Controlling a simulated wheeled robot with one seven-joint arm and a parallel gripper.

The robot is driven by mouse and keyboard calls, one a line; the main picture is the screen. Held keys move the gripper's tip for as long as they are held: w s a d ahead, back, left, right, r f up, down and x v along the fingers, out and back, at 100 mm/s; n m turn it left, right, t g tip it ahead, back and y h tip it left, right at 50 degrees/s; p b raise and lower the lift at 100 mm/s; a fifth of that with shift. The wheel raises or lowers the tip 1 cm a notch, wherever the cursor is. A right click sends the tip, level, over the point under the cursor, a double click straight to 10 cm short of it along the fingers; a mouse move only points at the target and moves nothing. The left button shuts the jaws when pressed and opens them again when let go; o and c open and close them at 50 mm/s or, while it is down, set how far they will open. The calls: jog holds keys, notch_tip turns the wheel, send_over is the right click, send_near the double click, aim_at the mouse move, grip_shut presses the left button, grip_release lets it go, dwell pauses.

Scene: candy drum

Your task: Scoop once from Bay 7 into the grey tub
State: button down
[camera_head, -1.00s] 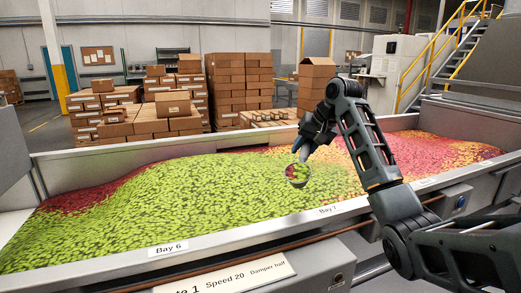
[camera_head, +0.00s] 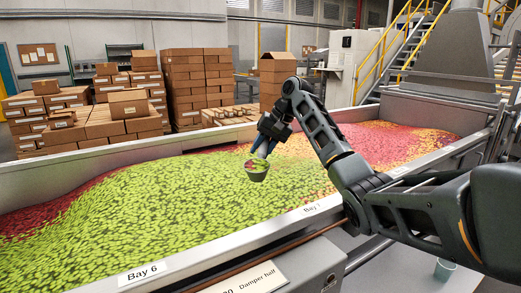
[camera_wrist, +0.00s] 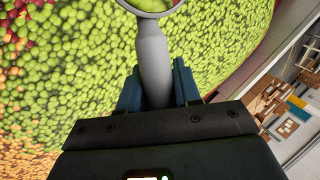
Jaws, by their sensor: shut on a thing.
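My gripper (camera_head: 262,146) is shut on the grey handle of a scoop (camera_head: 257,174). In the wrist view the handle (camera_wrist: 153,65) stands between the blue fingertips, and only the edge of the scoop's cup shows at the top. In the head view the cup holds green and red candies and hangs above the candy bed (camera_head: 120,235). The Bay 7 label (camera_head: 312,208) is on the trough's near rim, right of the scoop. A small pale grey-green tub (camera_head: 444,269) stands at the lower right, outside the trough, partly behind my arm.
The trough's near rim (camera_head: 230,243) runs between the candy and the tub's side. The Bay 6 label (camera_head: 141,273) is at lower left. A panel with a sign (camera_head: 245,283) is in front. Stacked cartons (camera_head: 195,85) stand behind the trough.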

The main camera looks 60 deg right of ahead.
jog(key=shift+r, duration=0.15)
notch_tip(320, 180, up, 3)
jog(key=p, duration=0.3)
jog(key=shift+f, duration=0.2)
dwell(0.3)
